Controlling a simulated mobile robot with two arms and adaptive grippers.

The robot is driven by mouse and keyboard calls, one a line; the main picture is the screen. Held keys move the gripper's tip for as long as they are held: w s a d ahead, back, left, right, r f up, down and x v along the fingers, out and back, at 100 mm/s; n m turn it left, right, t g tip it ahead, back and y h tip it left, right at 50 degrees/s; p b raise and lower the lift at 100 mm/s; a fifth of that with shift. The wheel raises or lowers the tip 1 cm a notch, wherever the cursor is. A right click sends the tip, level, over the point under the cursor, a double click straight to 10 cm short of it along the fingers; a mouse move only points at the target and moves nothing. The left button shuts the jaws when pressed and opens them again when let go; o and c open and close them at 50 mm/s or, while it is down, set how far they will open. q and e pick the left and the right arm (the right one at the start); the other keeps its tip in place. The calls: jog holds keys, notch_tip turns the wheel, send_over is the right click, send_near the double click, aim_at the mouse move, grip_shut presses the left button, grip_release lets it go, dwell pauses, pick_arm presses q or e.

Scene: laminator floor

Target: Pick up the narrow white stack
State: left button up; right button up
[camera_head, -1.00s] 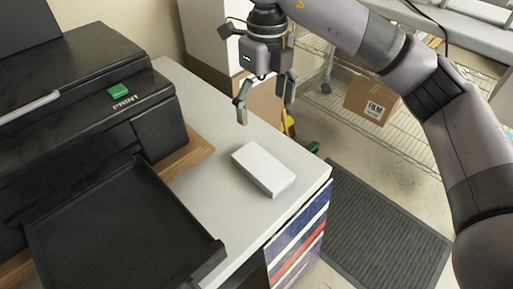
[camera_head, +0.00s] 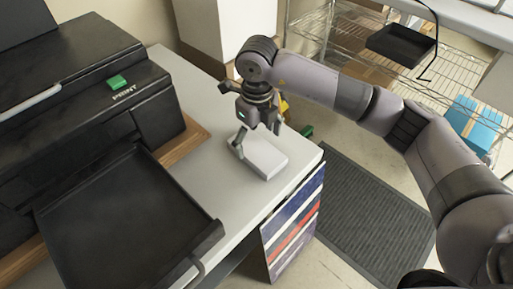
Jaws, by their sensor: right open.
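The narrow white stack (camera_head: 264,159) lies flat on the pale grey cabinet top (camera_head: 219,181), near its right edge. My right gripper (camera_head: 257,142) points down over the stack's far end. It is open, with one finger at the stack's left side; the other finger is partly hidden by the gripper body and the stack. I cannot tell whether the fingers touch the stack. My left gripper is out of view.
A black printer with a green PRINT button (camera_head: 117,82) and an open black tray (camera_head: 125,222) fills the left. A wire shelf (camera_head: 330,50) stands behind, with a black tray (camera_head: 402,46) at upper right. A dark mat (camera_head: 370,210) lies on the floor.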

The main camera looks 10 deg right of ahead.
aim_at(257, 152)
notch_tip(257, 152, down, 2)
jog(key=shift+f, duration=0.35)
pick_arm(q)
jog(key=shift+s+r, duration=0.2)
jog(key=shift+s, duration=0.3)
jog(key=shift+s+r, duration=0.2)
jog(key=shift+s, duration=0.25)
pick_arm(e)
jog(key=shift+c, duration=0.3)
jog(key=c, duration=1.3)
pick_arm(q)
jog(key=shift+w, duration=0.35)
pick_arm(e)
jog(key=shift+c, duration=0.5)
jog(key=shift+r, duration=0.1)
